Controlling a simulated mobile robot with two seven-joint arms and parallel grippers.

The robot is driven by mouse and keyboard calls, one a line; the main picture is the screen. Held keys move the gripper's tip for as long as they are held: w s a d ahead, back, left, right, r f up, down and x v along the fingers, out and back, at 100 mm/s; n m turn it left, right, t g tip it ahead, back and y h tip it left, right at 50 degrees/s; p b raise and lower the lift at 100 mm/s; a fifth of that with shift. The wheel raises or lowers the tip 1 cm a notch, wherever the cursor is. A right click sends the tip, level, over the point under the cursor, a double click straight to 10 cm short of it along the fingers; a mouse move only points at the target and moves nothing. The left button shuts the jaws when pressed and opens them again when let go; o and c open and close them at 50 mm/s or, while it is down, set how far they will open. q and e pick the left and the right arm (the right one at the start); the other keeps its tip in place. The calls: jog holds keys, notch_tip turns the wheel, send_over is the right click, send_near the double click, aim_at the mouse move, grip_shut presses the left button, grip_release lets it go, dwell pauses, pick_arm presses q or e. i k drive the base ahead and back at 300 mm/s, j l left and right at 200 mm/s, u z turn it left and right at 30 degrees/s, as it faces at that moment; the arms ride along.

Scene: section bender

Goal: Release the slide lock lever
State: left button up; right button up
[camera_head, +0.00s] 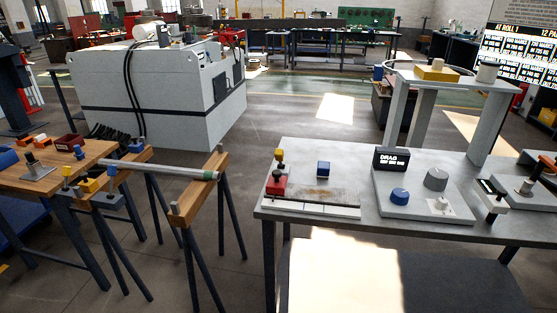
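I cannot tell for sure which part is the slide lock lever. On the left end of the grey table (335,212), a small upright part with a yellow top (279,155) stands by a red block (276,186). A blue block (324,168) sits behind a long flat slide-like plate (325,197). Near the table's right side stands a black and white part with a dark bar (492,194). Further right is a plate with a dark handle (546,166). Neither of my grippers shows in the head view.
A panel marked DRAG (391,159) stands behind a blue knob (399,195) and a grey knob (436,179). A pipe (165,170) lies across wooden trestles (190,203) at left. A large white machine (150,100) stands behind. Open floor lies between trestles and table.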

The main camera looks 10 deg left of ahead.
aim_at(278, 152)
jog(key=k+z, duration=0.1)
jog(key=z, duration=0.4)
jog(key=k+z, duration=0.1)
jog(key=z, duration=0.35)
jog(key=j+z, duration=0.55)
jog(key=k+j, duration=0.1)
jog(key=j, duration=0.4)
jog(key=k+j, duration=0.1)
jog(key=j, duration=0.9)
jog(key=k+j, duration=0.15)
jog(key=j, duration=0.4)
jog(key=k+j, duration=0.1)
jog(key=j, duration=0.4)
